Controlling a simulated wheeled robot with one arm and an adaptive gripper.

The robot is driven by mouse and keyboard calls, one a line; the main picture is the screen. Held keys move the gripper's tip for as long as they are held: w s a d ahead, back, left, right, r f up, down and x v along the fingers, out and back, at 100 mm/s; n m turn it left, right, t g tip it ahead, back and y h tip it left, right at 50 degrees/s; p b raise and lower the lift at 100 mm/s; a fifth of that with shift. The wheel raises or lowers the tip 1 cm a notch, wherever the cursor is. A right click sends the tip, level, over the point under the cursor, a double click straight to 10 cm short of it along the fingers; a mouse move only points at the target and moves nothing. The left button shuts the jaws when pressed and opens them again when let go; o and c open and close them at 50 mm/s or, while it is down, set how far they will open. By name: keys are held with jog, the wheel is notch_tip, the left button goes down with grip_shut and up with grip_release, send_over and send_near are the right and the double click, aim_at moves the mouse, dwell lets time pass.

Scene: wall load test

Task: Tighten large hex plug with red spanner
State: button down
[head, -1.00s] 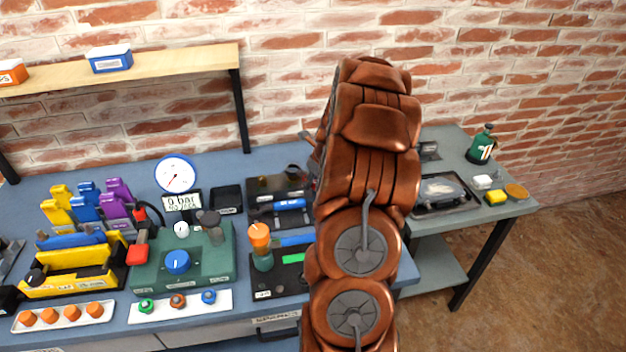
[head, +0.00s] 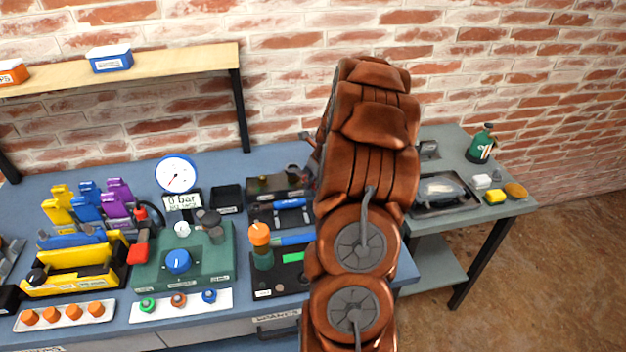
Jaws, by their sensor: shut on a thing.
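My copper-brown arm rises through the middle of the head view and hides part of the bench behind it. My gripper is behind the arm and I cannot make it out. I cannot identify a red spanner in the open part of the view. I cannot pick out the large hex plug with certainty. A dark block (head: 268,184) with round fittings on top stands at the back of the bench, partly covered by the arm. A green box (head: 208,262) with a blue knob, dark round caps and a red part at its left stands on the blue bench (head: 60,180).
A white dial gauge (head: 176,174) stands above a display reading 0 bar. Yellow, blue and purple holders (head: 88,205) and a yellow tool box (head: 75,268) fill the left. An orange-topped bottle (head: 260,240) stands near the arm. A grey side table (head: 440,222) carries a tray.

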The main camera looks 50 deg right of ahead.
jog(key=shift+f, duration=1.25)
dwell(0.9)
jog(key=shift+a+r+p, duration=0.1)
jog(key=shift+a+p, duration=0.1)
jog(key=shift+p, duration=0.25)
jog(key=shift+a+m+p, duration=0.3)
jog(key=shift+m+p, duration=0.3)
jog(key=shift+p, duration=0.1)
jog(key=shift+w+a+m+g+h+p, duration=0.15)
jog(key=shift+w+a+m+h+p, duration=0.35)
jog(key=shift+p, duration=1.1)
jog(key=shift+w+a+m+g+h+p, duration=0.25)
jog(key=shift+a+m+p, duration=0.5)
jog(key=shift+p, duration=0.8)
jog(key=shift+w+a+m+h, duration=0.25)
jog(key=shift+a+m, duration=0.15)
jog(key=shift+m, duration=0.45)
jog(key=shift+w+a+m+h, duration=0.25)
jog(key=shift+a+m, duration=0.15)
jog(key=shift+m, duration=0.4)
jog(key=shift+s+d+n+b, duration=0.25)
jog(key=shift+n+b, duration=0.15)
jog(key=shift+r, duration=0.1)
jog(key=shift+r, duration=2)
